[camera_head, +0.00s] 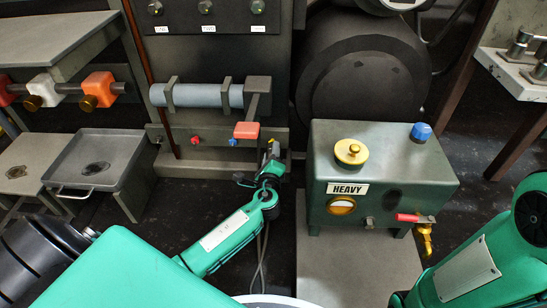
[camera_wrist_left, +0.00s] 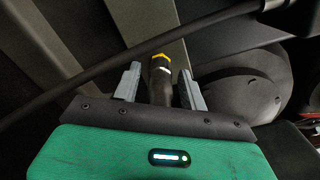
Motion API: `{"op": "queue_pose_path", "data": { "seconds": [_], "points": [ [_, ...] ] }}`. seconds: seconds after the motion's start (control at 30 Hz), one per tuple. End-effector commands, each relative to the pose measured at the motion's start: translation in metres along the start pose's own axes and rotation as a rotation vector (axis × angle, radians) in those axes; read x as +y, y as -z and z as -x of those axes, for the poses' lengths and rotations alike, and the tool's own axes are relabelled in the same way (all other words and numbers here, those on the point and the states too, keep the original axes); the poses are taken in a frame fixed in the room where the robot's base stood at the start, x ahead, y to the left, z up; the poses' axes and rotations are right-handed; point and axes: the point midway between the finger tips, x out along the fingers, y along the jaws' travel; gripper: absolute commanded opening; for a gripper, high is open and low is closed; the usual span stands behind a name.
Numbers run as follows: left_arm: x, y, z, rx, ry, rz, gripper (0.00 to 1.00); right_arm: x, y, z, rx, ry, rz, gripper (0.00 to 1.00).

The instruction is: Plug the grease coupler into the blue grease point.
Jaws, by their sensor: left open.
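The blue grease point (camera_head: 232,142) is a small blue fitting low on the grey machine frame, with a red one (camera_head: 195,141) to its left. My left gripper (camera_head: 271,152) is just right of the blue point, in front of the frame. In the left wrist view its two grey fingers (camera_wrist_left: 160,84) stand open on either side of a dark cylinder with a yellow collar, apparently the grease coupler (camera_wrist_left: 159,88). I cannot tell whether the fingers touch it. In the head view the coupler is too small to make out. My right arm shows at lower right, its gripper out of view.
A grey roller (camera_head: 205,95) and an orange-red block (camera_head: 246,130) sit above the grease points. A green box marked HEAVY (camera_head: 375,165) stands right of my left arm. A dark hose (camera_wrist_left: 95,75) crosses the left wrist view. A grey tray (camera_head: 98,160) stands at left.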

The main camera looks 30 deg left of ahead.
Motion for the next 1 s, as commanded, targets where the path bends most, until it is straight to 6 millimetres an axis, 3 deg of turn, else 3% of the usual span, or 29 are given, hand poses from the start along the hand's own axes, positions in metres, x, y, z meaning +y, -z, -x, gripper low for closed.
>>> {"op": "queue_pose_path", "data": {
  "seconds": [0.17,0.37,0.4,1.0],
  "points": [
    [0.0,-0.0001,0.0,0.0,0.0,0.0,0.41,0.0001,-0.0015,0.0011,-0.005,0.001,0.001,0.36],
    [0.0,-0.0001,0.0001,0.0,0.0,0.0,0.01,0.0003,-0.0032,0.0012,-0.007,-0.001,0.0,0.36],
    [-0.0004,-0.0002,0.0,0.0,0.001,0.0,0.0,0.0003,-0.0034,0.0011,-0.007,-0.002,0.0,0.36],
    [-0.0007,-0.0003,0.0065,0.0,0.001,0.0,0.0,0.0009,-0.0034,-0.0022,-0.003,-0.01,-0.004,0.36]
  ]
}}
